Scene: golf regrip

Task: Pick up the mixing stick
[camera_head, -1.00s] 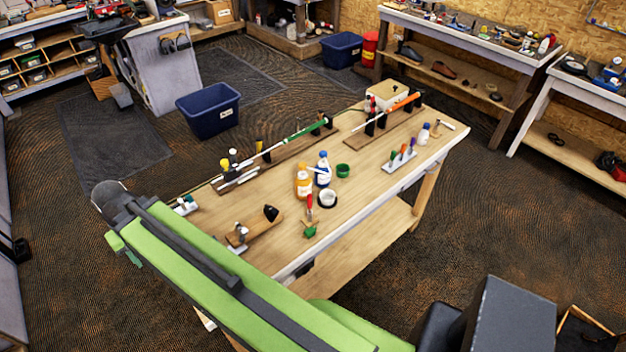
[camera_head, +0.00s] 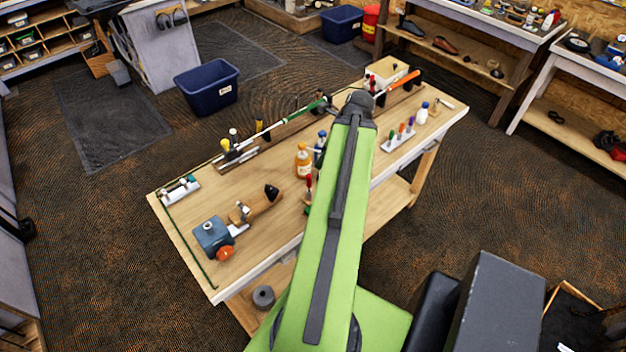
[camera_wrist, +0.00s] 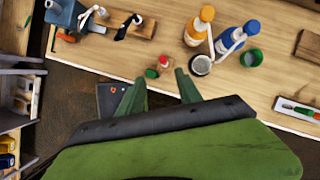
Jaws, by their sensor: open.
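My gripper (camera_wrist: 160,86) is open in the wrist view, its two green fingers apart with nothing held between them. A thin pale stick (camera_wrist: 211,44), which looks like the mixing stick, stands tilted in a small dark-filled white cup (camera_wrist: 201,66). It is beyond and to the right of my fingertips, not touching them. The cup stands close to an orange bottle (camera_wrist: 194,33) and a blue-and-white bottle (camera_wrist: 227,47). In the head view my arm hides the cup and stick, and the gripper itself does not show.
A small red-topped tool (camera_wrist: 163,62) is just ahead of my fingers. A green cup (camera_wrist: 250,58) stands right of the bottles. A blue vise (camera_head: 211,237) is at the workbench's (camera_head: 262,216) left end. A rack of coloured tools (camera_head: 397,139) is right of my arm. Bare wood lies between.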

